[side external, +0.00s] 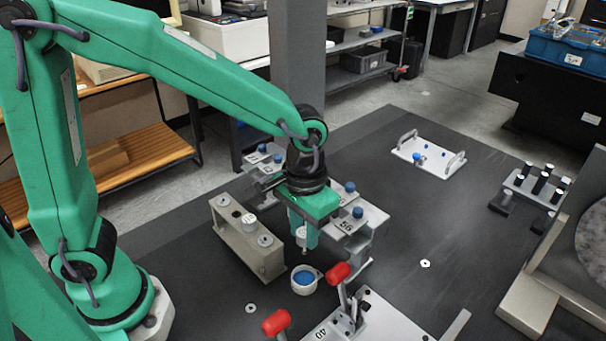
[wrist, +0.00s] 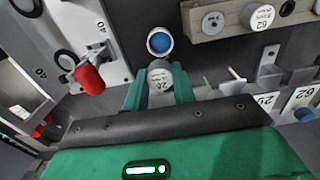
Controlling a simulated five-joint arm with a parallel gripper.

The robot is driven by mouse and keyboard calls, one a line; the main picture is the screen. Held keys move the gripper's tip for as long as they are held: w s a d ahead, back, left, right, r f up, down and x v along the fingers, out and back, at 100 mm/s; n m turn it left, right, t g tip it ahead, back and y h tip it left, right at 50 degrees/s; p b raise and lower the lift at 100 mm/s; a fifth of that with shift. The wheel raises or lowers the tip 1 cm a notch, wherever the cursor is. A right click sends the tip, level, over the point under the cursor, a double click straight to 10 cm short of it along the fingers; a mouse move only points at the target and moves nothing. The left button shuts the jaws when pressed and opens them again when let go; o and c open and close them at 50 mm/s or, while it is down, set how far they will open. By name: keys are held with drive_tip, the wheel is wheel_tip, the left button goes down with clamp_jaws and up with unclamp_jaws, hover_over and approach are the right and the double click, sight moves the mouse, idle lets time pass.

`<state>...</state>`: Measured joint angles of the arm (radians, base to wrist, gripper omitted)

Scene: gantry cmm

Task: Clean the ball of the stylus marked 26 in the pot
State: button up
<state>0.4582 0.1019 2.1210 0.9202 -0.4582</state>
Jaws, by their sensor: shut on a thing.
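My gripper (side external: 304,238) points straight down, shut on a stylus (wrist: 160,79) with a round pale head. Its marking shows upside down in the wrist view and looks like 26. In the side view the stylus (side external: 301,232) shows between the fingers, with a thin tip hanging below; its ball is too small to make out. The small white pot (side external: 304,291) with a blue inside stands on the dark table just in front of and below the gripper. The pot (wrist: 148,45) also shows just beyond the held head in the wrist view. The stylus tip looks clear of the pot.
A beige block (side external: 240,249) with round seats stands left of the pot, another pale head on it. A grey rack (side external: 363,216) with numbered plates and blue knobs is close behind the gripper. A red-handled clamp fixture (side external: 375,318) stands in front.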

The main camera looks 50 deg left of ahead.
sight(304, 250)
drive_tip(key=shift+f, duration=0.6)
drive_tip(key=shift+f, duration=0.3)
drive_tip(key=shift+f, duration=2.9)
drive_tip(key=shift+f, duration=0.35)
drive_tip(key=shift+n, duration=2.9)
drive_tip(key=m, duration=1.1)
drive_tip(key=shift+m, duration=0.3)
